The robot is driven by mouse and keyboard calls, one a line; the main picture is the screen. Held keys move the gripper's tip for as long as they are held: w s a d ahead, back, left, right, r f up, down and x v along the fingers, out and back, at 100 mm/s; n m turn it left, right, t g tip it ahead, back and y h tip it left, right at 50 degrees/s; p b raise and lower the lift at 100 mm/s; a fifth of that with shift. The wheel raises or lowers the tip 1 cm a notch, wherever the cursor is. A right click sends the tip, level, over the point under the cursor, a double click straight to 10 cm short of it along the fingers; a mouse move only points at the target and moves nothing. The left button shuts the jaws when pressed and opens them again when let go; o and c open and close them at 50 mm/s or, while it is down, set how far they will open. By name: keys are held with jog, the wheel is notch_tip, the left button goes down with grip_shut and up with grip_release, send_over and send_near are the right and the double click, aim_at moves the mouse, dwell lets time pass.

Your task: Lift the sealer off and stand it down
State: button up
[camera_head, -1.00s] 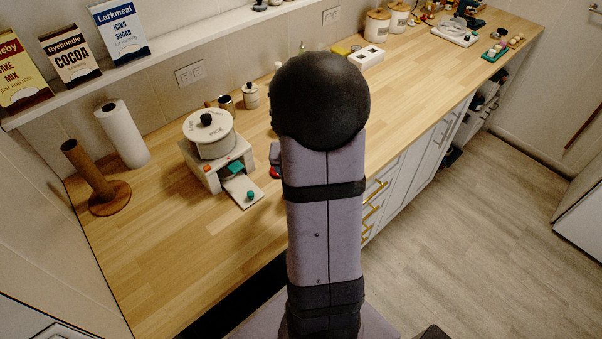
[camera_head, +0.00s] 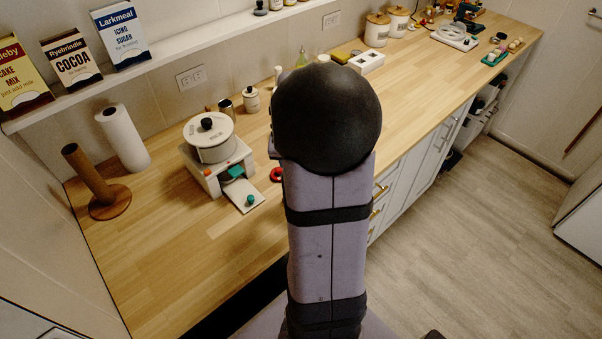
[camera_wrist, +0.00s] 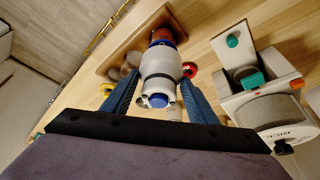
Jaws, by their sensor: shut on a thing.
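In the wrist view my gripper (camera_wrist: 160,80) is shut on the sealer (camera_wrist: 158,64), with one blue finger on each side. The sealer has a white rounded body, a blue button at the near end and a blue and orange-red part at the far end. A brown wooden stand or tray (camera_wrist: 117,60) lies behind it; I cannot tell whether the two touch. In the head view my arm hides the gripper, the sealer and the stand.
A white appliance (camera_head: 205,182) bearing a lidded canister (camera_head: 210,140) stands left of my arm; it also shows in the wrist view (camera_wrist: 257,88). A red ring (camera_head: 277,174) lies on the counter. A wooden holder (camera_head: 108,205) and paper roll (camera_head: 122,140) stand farther left. The front-left counter is clear.

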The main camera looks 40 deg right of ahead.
notch_tip(320, 180, up, 6)
jog(key=shift+r+b, duration=0.2)
jog(key=shift+b, duration=0.3)
jog(key=shift+r, duration=0.15)
jog(key=shift+r+p, duration=1.25)
jog(key=shift+r, duration=0.1)
jog(key=shift+w, duration=0.1)
